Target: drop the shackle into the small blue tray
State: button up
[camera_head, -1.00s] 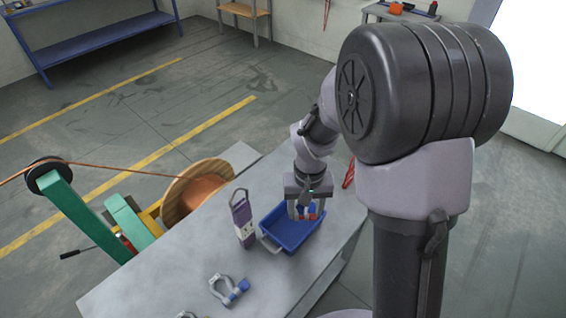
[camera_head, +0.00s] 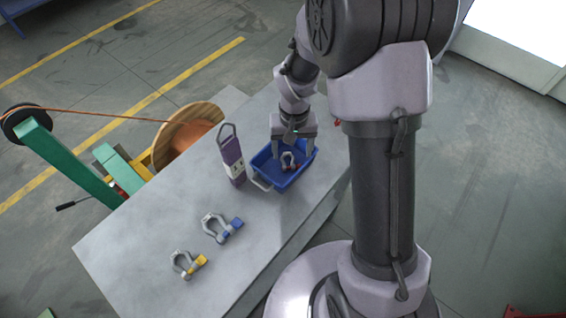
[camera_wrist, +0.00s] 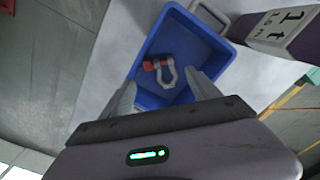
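The small blue tray (camera_head: 272,178) stands on the grey table, and it also shows in the wrist view (camera_wrist: 207,48). A grey shackle with a red pin (camera_head: 289,160) lies inside the tray; in the wrist view the shackle (camera_wrist: 170,76) rests on the tray floor. My gripper (camera_head: 292,152) is above the tray with its fingers spread apart. In the wrist view the fingers (camera_wrist: 163,92) are open, with nothing between them and the shackle beyond their tips.
A purple-and-white block with a loop handle (camera_head: 232,158) stands just left of the tray. A shackle with a blue pin (camera_head: 221,228) and one with a yellow pin (camera_head: 187,264) lie on the table (camera_head: 150,235) nearer the front. A wooden cable reel (camera_head: 190,128) is behind the table.

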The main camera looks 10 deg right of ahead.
jog(key=shift+o, duration=0.2)
jog(key=shift+r, duration=0.1)
notch_tip(320, 180, up, 17)
jog(key=p, duration=0.5)
jog(key=shift+r+p, duration=0.15)
jog(key=shift+p, duration=0.2)
jog(key=s+a+r+m+t+y+b, duration=0.1)
jog(key=s+a+t+b, duration=0.1)
jog(key=s, duration=0.7)
jog(key=s+a+r+m+t+y+b, duration=0.1)
jog(key=s+a+r+t+b, duration=0.1)
jog(key=s+b, duration=0.5)
jog(key=s+t, duration=0.1)
jog(key=s, duration=0.1)
jog(key=shift+s+m+t, duration=0.3)
jog(key=shift+t, duration=0.1)
jog(key=shift+a+r, duration=0.1)
